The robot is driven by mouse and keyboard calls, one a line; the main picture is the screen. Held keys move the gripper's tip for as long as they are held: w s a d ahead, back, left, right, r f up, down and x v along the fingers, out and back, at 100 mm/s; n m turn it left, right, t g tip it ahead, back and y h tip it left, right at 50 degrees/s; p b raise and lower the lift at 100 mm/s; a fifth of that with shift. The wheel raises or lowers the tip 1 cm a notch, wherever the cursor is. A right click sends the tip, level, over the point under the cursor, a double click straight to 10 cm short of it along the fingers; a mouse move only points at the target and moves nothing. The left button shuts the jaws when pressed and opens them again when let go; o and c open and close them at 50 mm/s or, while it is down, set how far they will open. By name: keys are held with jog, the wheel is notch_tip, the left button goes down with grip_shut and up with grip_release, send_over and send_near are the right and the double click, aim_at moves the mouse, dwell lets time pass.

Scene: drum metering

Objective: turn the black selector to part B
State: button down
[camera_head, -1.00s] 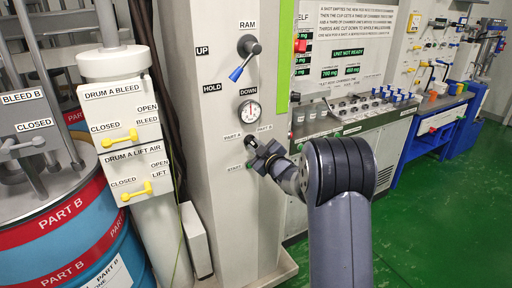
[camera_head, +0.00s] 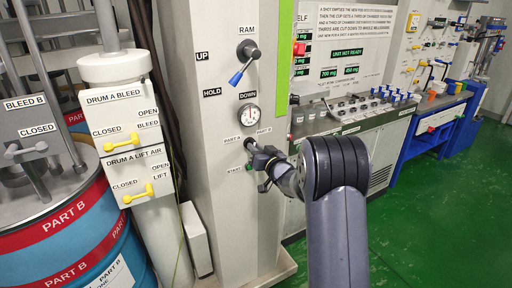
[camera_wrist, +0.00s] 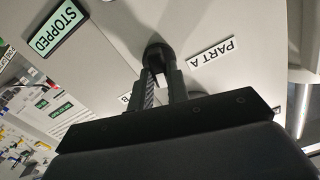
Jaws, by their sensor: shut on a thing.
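The black selector (camera_head: 249,143) is a small knob on the front of the grey column, between the PART A label (camera_head: 232,139) and the PART B label (camera_head: 264,130). My gripper (camera_head: 258,152) reaches it from the lower right and is shut on it. In the wrist view, the selector (camera_wrist: 157,54) shows between the tips of my gripper (camera_wrist: 159,72). There the PART A label (camera_wrist: 212,54) is to its right, and a label ending in B (camera_wrist: 124,101) is partly hidden by my gripper. The jaws cover much of the knob, so its pointing direction is unclear.
Above the selector are a round gauge (camera_head: 249,117) and the blue-tipped RAM lever (camera_head: 241,70). A START label (camera_head: 239,169) is just below. The control panel (camera_head: 345,112) stands to the right, and yellow valve handles (camera_head: 122,142) are to the left.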

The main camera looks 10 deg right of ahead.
jog(key=m+p, duration=0.1)
jog(key=m, duration=0.4)
jog(key=shift+m+p, duration=0.4)
dwell(0.4)
jog(key=c, duration=1.4)
grip_release()
jog(key=shift+o, duration=0.2)
jog(key=shift+s+d, duration=0.1)
jog(key=b+v, duration=0.2)
jog(key=v, duration=0.8)
jog(key=shift+s, duration=0.3)
